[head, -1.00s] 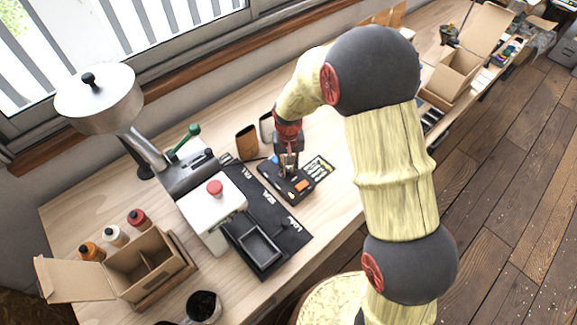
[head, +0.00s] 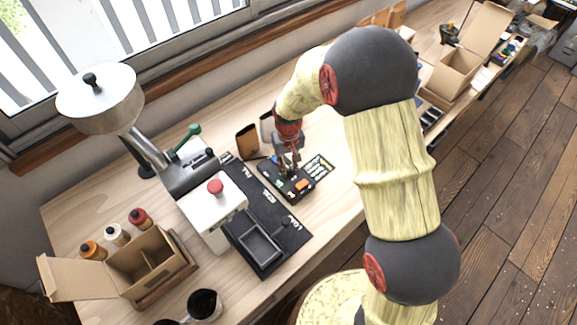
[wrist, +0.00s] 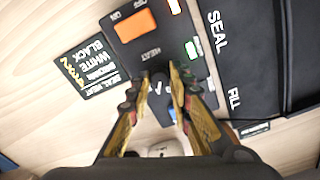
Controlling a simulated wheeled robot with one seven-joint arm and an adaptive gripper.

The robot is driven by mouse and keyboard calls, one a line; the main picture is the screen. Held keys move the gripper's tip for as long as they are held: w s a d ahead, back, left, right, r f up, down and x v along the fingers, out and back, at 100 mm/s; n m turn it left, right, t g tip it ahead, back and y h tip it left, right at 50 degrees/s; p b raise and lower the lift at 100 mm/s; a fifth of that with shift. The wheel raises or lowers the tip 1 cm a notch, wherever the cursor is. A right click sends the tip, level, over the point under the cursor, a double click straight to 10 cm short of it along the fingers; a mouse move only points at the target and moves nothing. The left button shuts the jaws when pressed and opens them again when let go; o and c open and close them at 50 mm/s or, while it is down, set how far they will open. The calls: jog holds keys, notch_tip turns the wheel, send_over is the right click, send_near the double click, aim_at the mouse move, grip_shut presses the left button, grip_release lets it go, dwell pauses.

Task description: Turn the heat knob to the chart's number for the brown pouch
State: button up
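The black heat knob (wrist: 160,88) has a white mark and sits on a dark control panel (wrist: 195,25), beside the word HEAT. My gripper (wrist: 161,78) points down at the panel, one finger on each side of the knob, the tips close against it. My gripper also shows over the panel in the head view (head: 287,168). The black chart card (wrist: 86,70) lists brown, white and black beside yellow numbers; it lies next to the panel, and its brown number is too small to read surely. A brown pouch (head: 247,141) stands behind the panel.
A pale pouch (head: 267,126) stands beside the brown one. The sealing machine (head: 215,200) with its black mat and tray is left of the panel. An open cardboard box (head: 150,262) and several bottles stand at the front left.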

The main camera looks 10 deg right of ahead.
aim_at(288, 169)
jog(key=o, duration=0.4)
notch_tip(288, 169, up, 12)
dwell(0.7)
dwell(0.4)
jog(key=shift+s+d+r+m+t+b, duration=0.35)
jog(key=shift+s+d+r+t+b, duration=0.45)
jog(key=shift+s+d+r, duration=2.5)
jog(key=shift+s+d+r+m+t+b, duration=0.45)
jog(key=shift+s+r+t, duration=1.1)
jog(key=shift+s, duration=3.7)
jog(key=shift+s+d+r+m+t+b, duration=0.55)
jog(key=shift+s+d+r, duration=1.25)
jog(key=shift+s+r, duration=1.95)
